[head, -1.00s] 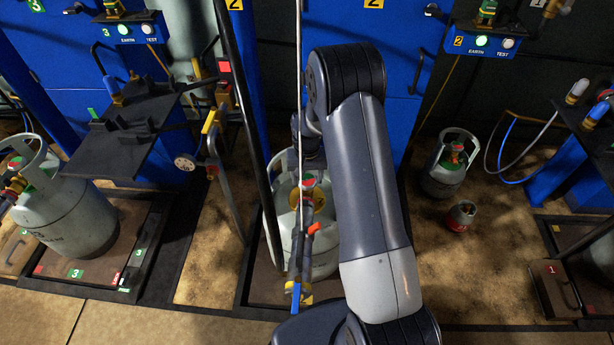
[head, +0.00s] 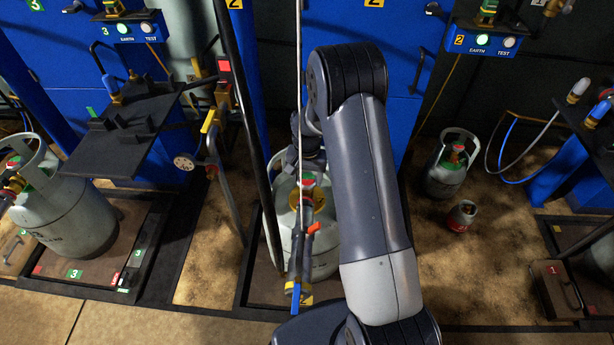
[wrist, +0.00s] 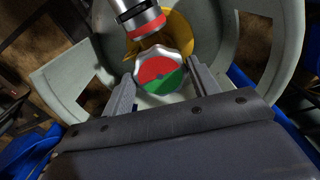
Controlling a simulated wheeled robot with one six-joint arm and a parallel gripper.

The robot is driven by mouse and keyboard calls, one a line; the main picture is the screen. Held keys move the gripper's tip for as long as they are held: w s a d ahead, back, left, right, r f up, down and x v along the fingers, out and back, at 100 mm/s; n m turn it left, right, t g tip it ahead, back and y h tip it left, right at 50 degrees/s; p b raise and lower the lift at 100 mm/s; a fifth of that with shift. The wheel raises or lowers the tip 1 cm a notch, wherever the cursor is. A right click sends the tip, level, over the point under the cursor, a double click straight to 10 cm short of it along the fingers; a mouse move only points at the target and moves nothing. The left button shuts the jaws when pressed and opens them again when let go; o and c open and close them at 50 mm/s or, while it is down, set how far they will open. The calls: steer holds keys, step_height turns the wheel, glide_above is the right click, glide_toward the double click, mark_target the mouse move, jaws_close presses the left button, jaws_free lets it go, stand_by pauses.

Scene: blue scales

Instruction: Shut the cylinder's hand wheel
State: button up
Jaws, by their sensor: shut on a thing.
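The grey gas cylinder (head: 326,245) stands upright on the middle scale, partly hidden behind my arm. Its hand wheel (wrist: 160,72), with a red and green face, sits inside the cylinder's pale collar (wrist: 95,50). My gripper (wrist: 163,76) has one finger on each side of the wheel and is shut on it. The red top of the wheel also shows in the head view (head: 309,179). There my fingers are mostly hidden. A silver and black connector (wrist: 138,16) lies just beyond the wheel.
Another cylinder (head: 65,215) stands on the left scale. Two smaller cylinders (head: 447,170) (head: 461,216) stand on the floor at right.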

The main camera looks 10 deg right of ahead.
mark_target(307, 180)
steer(key=o, duration=1)
step_height(307, 180, up, 11)
steer(key=p, duration=0.1)
steer(key=shift+p, duration=0.35)
steer(key=shift+f, duration=0.1)
step_height(307, 180, down, 11)
steer(key=shift+f+b, duration=0.1)
steer(key=shift+b, duration=0.8)
steer(key=shift+r+n, duration=0.2)
steer(key=shift+n, duration=0.2)
